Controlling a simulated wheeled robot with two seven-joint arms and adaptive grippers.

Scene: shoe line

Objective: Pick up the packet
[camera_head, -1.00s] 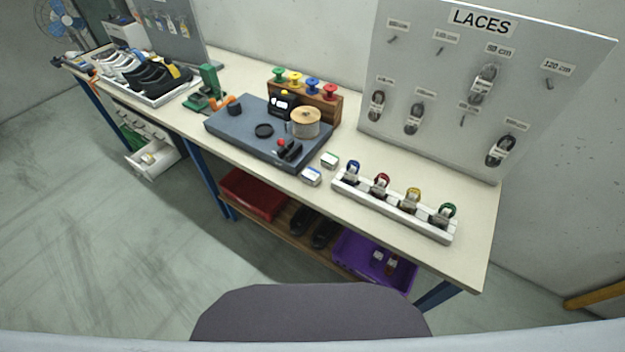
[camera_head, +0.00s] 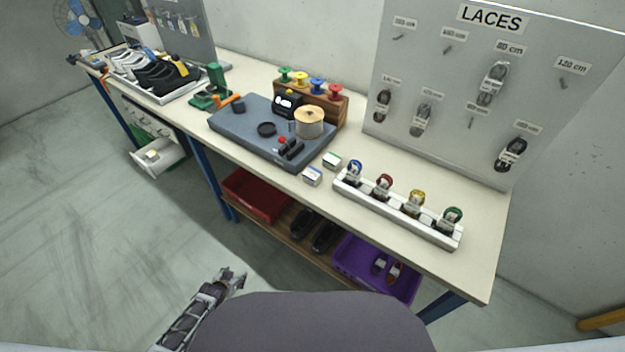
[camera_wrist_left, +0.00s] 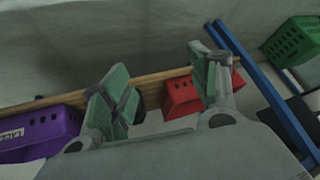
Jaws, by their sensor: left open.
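Several packets of dark laces hang on the grey LACES board, among them one (camera_head: 492,86) at the upper middle and one (camera_head: 510,156) at the lower right. Two small items with pale labels (camera_head: 379,264) lie in the purple bin on the lower shelf. I cannot tell which packet is meant. My left gripper (camera_head: 234,279) is low at the front, over the floor and apart from the bench. Its two fingers (camera_wrist_left: 160,92) are spread and nothing is between them in the left wrist view. My right gripper is not in view.
On the bench are a white rack (camera_head: 397,209) of coloured lace bundles, two small boxes (camera_head: 312,176) and a grey work mat (camera_head: 235,126). Below are the red bin (camera_head: 252,194), black shoes (camera_head: 325,236) and the purple bin (camera_head: 345,270). A blue leg (camera_wrist_left: 262,90) shows near my left gripper's view.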

